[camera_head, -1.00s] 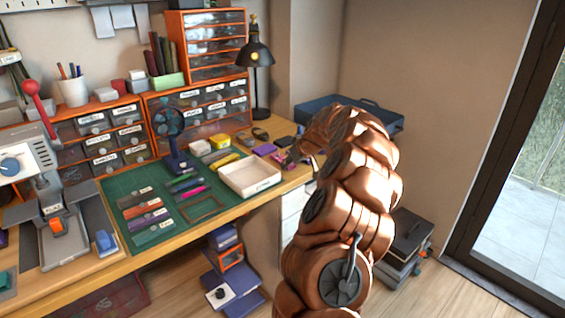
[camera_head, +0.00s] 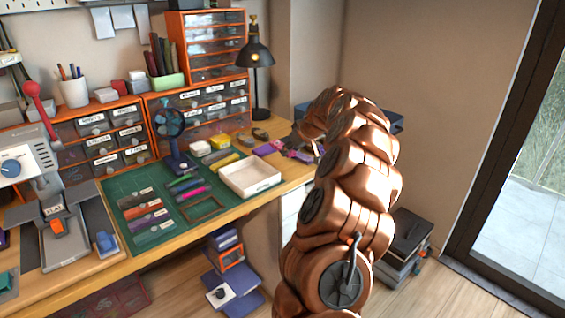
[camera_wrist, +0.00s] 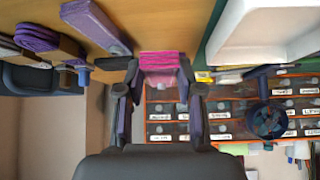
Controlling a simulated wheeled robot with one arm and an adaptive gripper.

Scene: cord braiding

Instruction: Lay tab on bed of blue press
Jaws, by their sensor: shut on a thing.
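In the wrist view my gripper (camera_wrist: 160,80) is shut on a bright pink, ribbed piece (camera_wrist: 160,62), which looks like the tab. The fingers hide its sides. In the head view my gripper (camera_head: 301,146) is at the right end of the bench, small and partly hidden by my arm, and the pink piece cannot be made out there. A grey press (camera_head: 50,195) with a red-knobbed lever and a blue dial stands at the far left. No press with a blue body can be made out for certain.
A white tray (camera_head: 250,178) and a green mat (camera_head: 118,184) with coloured strips lie mid-bench. A blue fan (camera_head: 172,130) and a black lamp (camera_head: 258,60) stand behind. In the wrist view, a purple block (camera_wrist: 95,25) and purple coil (camera_wrist: 38,38) lie close to my gripper.

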